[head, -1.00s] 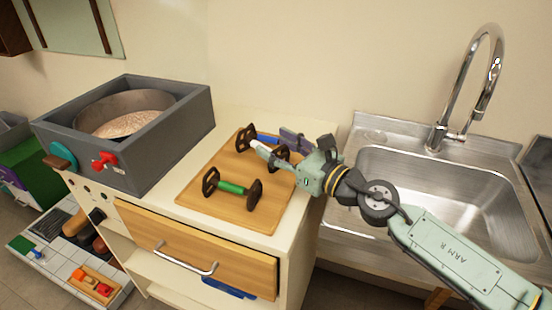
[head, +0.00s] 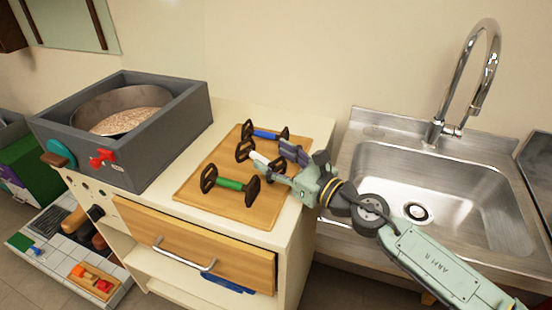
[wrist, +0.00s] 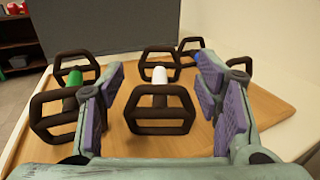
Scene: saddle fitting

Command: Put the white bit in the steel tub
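The white bit (head: 262,159) is a short white bar between two brown ring ends. It lies on the wooden board between a green bit (head: 230,184) and a blue bit (head: 266,134). My gripper (head: 281,166) is at the bit's right end. In the wrist view the white bit (wrist: 160,76) shows between the widely spread purple-padded fingers of my gripper (wrist: 161,70), with its near ring close to me. The fingers are apart from it.
The wooden board (head: 208,201) lies on a cream cabinet top. A grey box (head: 165,140) with a round pan stands at the left. A tall faucet (head: 488,60) rises behind the basin. The cabinet has a wooden drawer (head: 190,240) with a metal handle.

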